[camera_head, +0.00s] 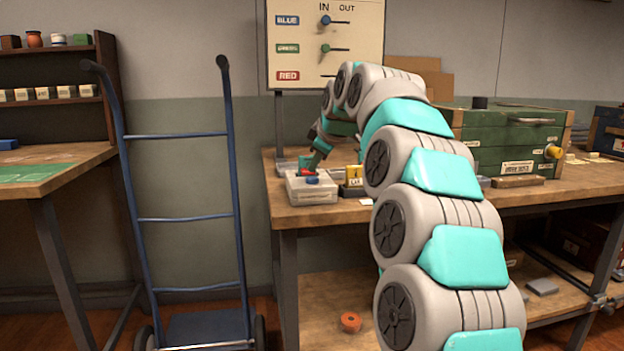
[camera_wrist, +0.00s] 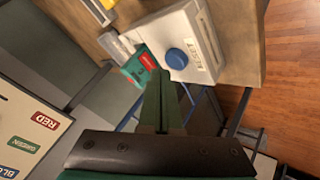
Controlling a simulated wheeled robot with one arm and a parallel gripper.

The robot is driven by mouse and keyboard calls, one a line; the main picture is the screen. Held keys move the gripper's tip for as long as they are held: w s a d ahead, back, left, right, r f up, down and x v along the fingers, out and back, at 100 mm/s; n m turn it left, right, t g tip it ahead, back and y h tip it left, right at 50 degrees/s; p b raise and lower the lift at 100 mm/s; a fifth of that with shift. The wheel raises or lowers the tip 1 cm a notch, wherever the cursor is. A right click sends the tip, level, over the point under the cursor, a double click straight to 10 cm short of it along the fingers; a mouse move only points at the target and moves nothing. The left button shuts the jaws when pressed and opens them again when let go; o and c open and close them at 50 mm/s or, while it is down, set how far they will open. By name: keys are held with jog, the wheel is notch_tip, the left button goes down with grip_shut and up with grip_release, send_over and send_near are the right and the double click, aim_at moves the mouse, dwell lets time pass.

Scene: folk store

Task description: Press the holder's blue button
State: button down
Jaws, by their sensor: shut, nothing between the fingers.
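The holder (camera_head: 300,190) is a pale box on the wooden workbench, near its left front edge. It also shows in the wrist view (camera_wrist: 205,35). Its round blue button (camera_head: 312,181) is on top and also shows large in the wrist view (camera_wrist: 178,58). A green piece with a red patch (camera_wrist: 140,68) sits at the holder's side. My gripper (camera_head: 311,167) points down over the holder; its green fingers (camera_wrist: 161,74) are shut and empty. The tips are close to the button, in front of the green piece in the wrist view. I cannot tell whether they touch anything.
A yellow and black labelled item (camera_head: 353,177) stands right of the holder. A green case (camera_head: 510,150) fills the bench farther right. A sign board (camera_head: 352,62) with blue, green and red labels rises behind. A blue hand truck (camera_head: 180,219) stands left of the bench.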

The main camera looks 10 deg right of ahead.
aim_at(315, 179)
jog(key=shift+f, duration=0.35)
jog(key=shift+f+b, duration=0.35)
jog(key=shift+f, duration=0.2)
dwell(0.7)
jog(key=shift+r, duration=0.1)
jog(key=shift+r+p, duration=0.65)
jog(key=shift+r, duration=0.15)
jog(key=shift+r, duration=0.1)
jog(key=shift+r+p, duration=1.85)
jog(key=shift+r, duration=0.65)
jog(key=shift+f, duration=0.1)
